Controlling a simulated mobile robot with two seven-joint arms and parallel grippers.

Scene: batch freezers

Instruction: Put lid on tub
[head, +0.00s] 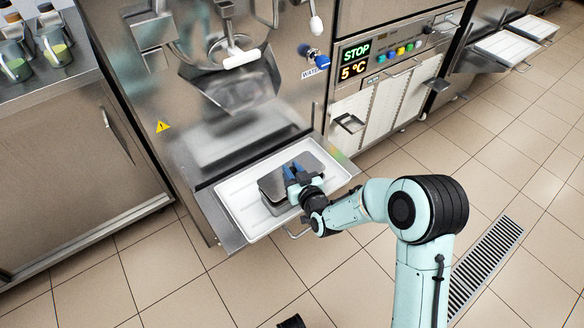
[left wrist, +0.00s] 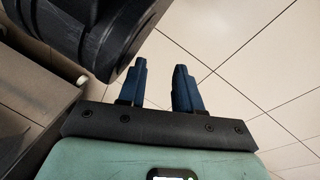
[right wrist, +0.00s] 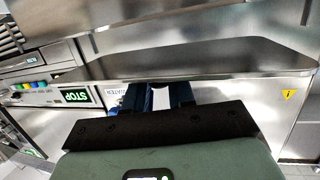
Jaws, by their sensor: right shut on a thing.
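The lid (head: 312,161) is a flat grey metal plate with rounded corners; it also spans the right wrist view (right wrist: 200,57). My right gripper (head: 294,174) is shut on the lid, its blue fingers at the lid's near side. The metal tub (head: 272,203) shows as a grey edge below the lid, on the white tray. The lid hides most of the tub, and I cannot tell whether lid and rim touch. My left gripper (left wrist: 159,88) is open and empty above the floor tiles in the left wrist view.
The white tray (head: 241,217) lies on the shelf under the freezer's spout chute (head: 235,85). A white-tipped handle (head: 241,59) stands above it. Bottles (head: 55,45) stand on the left counter. The tiled floor in front is clear, with a drain grate (head: 486,265) at right.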

